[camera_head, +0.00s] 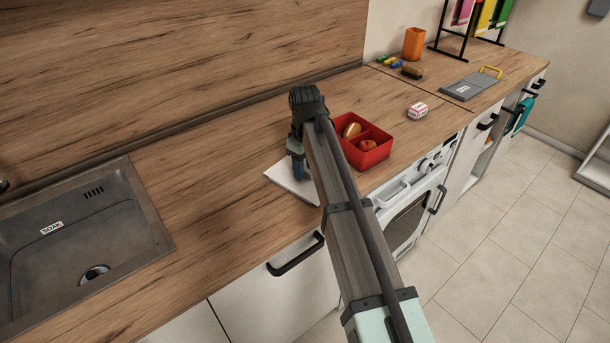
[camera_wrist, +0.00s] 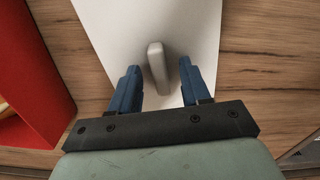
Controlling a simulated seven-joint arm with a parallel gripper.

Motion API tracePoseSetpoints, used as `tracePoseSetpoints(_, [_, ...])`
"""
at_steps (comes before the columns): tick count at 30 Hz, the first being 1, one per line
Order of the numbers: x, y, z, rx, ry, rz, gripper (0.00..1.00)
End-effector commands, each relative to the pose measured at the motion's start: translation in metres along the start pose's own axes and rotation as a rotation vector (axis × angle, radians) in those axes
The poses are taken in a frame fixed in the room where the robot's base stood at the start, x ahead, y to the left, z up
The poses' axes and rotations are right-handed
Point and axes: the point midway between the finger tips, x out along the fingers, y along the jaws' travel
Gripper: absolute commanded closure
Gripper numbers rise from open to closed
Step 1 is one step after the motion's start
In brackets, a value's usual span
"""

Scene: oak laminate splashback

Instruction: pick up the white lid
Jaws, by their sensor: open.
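The white lid (camera_head: 286,181) lies on the wooden counter near its front edge, left of the red box. It is a flat white panel, partly hidden by my arm in the head view. In the wrist view the lid (camera_wrist: 205,30) fills the upper middle, and its raised grey-white handle (camera_wrist: 157,66) stands between my fingers. My gripper (camera_wrist: 160,80) is open, with its blue fingers on either side of the handle and a gap on both sides. In the head view my gripper (camera_head: 298,168) is over the lid.
The red box (camera_head: 375,157) with food in two compartments stands right beside the lid; its wall also shows in the wrist view (camera_wrist: 35,75). A sink (camera_head: 75,235) is at left. A small red-white box (camera_head: 417,110) and an orange cup (camera_head: 414,43) stand farther right.

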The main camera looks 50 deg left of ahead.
Motion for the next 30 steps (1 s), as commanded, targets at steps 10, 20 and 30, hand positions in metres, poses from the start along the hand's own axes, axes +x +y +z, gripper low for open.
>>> tracePoseSetpoints(10, [-0.0005, 0.0, 0.0, 0.0, 0.0, 0.0, 0.78])
tracePoseSetpoints(20, [-0.0006, 0.0, 0.0, 0.0, 0.0, 0.0, 1.0])
tracePoseSetpoints(30, [-0.0051, 0.0002, -0.0003, 0.0, 0.0, 0.0, 1.0])
